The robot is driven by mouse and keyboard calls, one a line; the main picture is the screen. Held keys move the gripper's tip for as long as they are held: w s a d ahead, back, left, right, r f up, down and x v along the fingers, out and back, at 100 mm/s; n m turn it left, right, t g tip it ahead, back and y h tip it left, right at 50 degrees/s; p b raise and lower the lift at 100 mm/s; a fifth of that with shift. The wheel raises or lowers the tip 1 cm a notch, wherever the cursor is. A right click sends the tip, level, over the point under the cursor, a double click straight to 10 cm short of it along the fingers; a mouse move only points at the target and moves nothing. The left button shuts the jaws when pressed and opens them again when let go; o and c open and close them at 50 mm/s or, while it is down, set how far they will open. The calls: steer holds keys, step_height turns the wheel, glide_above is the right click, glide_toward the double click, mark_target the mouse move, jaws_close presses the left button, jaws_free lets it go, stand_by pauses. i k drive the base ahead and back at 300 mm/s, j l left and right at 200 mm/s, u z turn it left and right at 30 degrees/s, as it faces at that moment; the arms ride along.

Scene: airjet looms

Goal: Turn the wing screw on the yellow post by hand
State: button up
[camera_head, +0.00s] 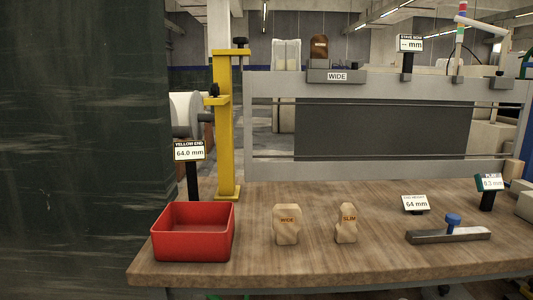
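The yellow post (226,145) stands upright at the back left of the wooden table, with a yellow foot on the tabletop. A small black knob (214,89) sits above the yellow side bracket (216,101) on its left. Another black fitting (240,42) is at the top right of the post. Both are too small to tell which is the wing screw. A "YELLOW END" sign (189,150) reading 64.0 mm stands left of the post. My gripper is not in view.
A grey loom frame (400,88) stands behind. A dark green surface (80,150) fills the left.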

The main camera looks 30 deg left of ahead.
mark_target(215, 89)
steer(key=j+u, duration=0.1)
steer(key=u, duration=1.55)
